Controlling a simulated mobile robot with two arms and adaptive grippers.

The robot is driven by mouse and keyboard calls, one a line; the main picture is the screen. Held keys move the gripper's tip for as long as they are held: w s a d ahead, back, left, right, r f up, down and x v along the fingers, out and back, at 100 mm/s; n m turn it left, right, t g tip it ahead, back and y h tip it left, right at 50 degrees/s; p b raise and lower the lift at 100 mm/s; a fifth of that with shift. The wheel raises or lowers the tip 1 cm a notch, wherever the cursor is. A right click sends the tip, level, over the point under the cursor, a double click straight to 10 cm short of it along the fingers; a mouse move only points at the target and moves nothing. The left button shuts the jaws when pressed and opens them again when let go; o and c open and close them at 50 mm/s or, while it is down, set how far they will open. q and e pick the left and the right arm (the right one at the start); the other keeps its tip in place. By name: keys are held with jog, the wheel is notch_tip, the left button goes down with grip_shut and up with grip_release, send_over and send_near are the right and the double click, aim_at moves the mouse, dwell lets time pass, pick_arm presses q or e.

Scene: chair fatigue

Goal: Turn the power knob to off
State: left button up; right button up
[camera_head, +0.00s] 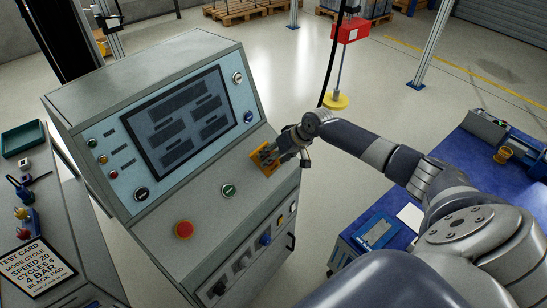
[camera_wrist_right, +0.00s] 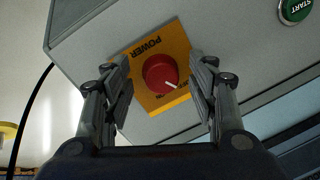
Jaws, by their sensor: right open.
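The power knob (camera_wrist_right: 160,74) is a round red knob with a white pointer mark, on a yellow plate (camera_wrist_right: 152,47) lettered POWER. In the right wrist view the pointer aims to the lower right; the small lettering by the plate's lower edge is partly legible, with ON near the pointer. In the head view the yellow plate (camera_head: 264,160) sits at the right end of the console's sloped front. My right gripper (camera_wrist_right: 165,95) is open, its two fingers on either side of the knob, with no clear contact. In the head view my right gripper (camera_head: 290,150) partly hides the plate. My left gripper does not show.
The grey console (camera_head: 130,75) carries a dark screen (camera_head: 178,118), a green START button (camera_head: 229,190) and a red button (camera_head: 184,229). A test card (camera_head: 37,268) lies at lower left. A blue bench (camera_head: 465,150) stands at right.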

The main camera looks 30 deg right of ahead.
jog(key=v, duration=1.1)
jog(key=shift+s+r, duration=0.15)
